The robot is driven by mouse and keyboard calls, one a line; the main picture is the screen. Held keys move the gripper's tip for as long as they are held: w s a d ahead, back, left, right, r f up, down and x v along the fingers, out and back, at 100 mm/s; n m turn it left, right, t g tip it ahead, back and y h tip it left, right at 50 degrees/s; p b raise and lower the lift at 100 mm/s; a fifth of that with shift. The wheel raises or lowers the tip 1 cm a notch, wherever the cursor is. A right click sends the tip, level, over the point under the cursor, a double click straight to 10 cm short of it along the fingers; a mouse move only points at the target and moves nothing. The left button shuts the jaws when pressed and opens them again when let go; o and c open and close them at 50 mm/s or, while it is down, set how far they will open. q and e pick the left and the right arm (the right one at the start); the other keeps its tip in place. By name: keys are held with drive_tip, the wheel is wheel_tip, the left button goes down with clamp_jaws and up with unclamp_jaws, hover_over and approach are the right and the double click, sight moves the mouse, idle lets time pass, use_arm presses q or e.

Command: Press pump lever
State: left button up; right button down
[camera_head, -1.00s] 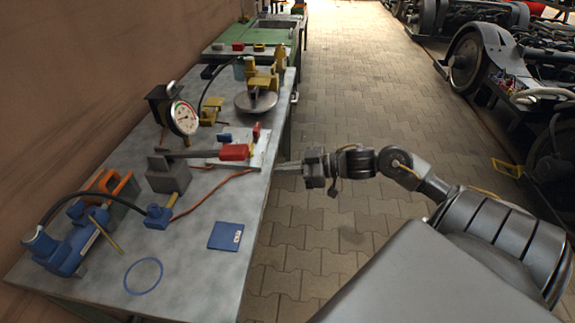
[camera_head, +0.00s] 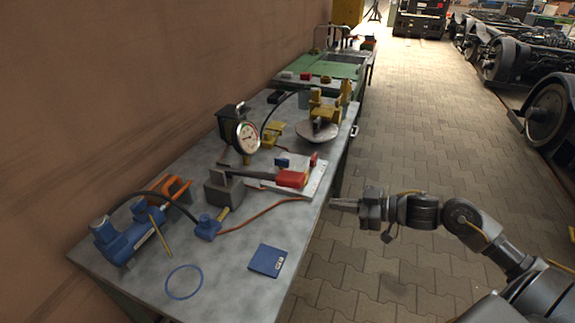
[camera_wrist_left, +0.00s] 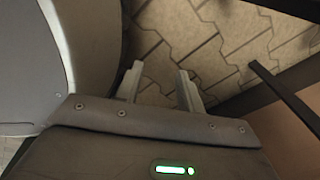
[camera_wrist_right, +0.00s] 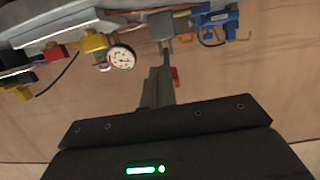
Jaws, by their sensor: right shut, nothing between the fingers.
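A dark lever bar with a red grip (camera_head: 292,178) reaches right from a grey block (camera_head: 222,192) on the metal bench (camera_head: 225,275). A blue pump-like unit (camera_head: 122,240) with a thin yellow rod (camera_head: 160,234) stands at the bench's left; which one is the pump lever is not certain. My right gripper (camera_head: 333,204) is shut and empty at the bench's right edge, apart from the red grip. In the right wrist view its fingers (camera_wrist_right: 159,75) partly cover a red part (camera_wrist_right: 174,77). My left gripper (camera_wrist_left: 160,82) is open and empty above the paving.
A pressure gauge (camera_head: 247,137), a yellow device with a round plate (camera_head: 318,131), a blue pad (camera_head: 267,260) and a blue ring (camera_head: 184,282) are on the bench. Black and orange hoses cross it. Paved floor (camera_head: 400,160) right of the bench is clear.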

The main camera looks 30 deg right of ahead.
sight(299, 177)
idle(0.4)
